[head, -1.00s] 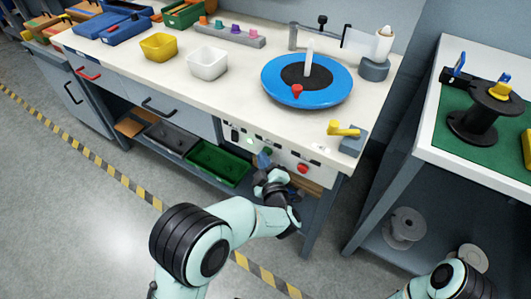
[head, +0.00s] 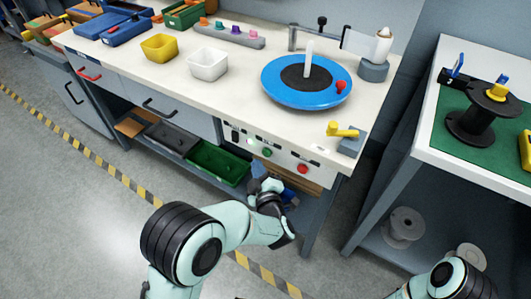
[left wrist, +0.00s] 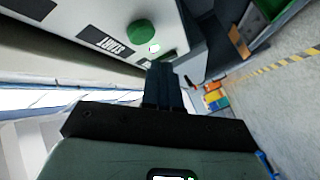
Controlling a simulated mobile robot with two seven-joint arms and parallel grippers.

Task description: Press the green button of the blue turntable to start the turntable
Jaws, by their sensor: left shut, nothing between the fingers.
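The blue turntable (head: 283,92) stands on the workbench, with a white upright post at its centre and a red knob (head: 341,86) at its right rim. The green button (head: 267,153) is on the white front panel below it. In the left wrist view, the green button (left wrist: 141,33) is beside a START label (left wrist: 105,42) and a lit white indicator (left wrist: 154,48). My left gripper (head: 260,178) is shut and empty, just below the panel and apart from the button. Its closed fingers (left wrist: 165,85) point towards the panel. My right gripper is out of view.
A red button (head: 303,169) is on the same panel, to the right. A yellow-handled grey block (head: 349,136) sits at the bench corner. A green bin (head: 217,164) is on the shelf below. A side table (head: 434,140) with a spool stands right.

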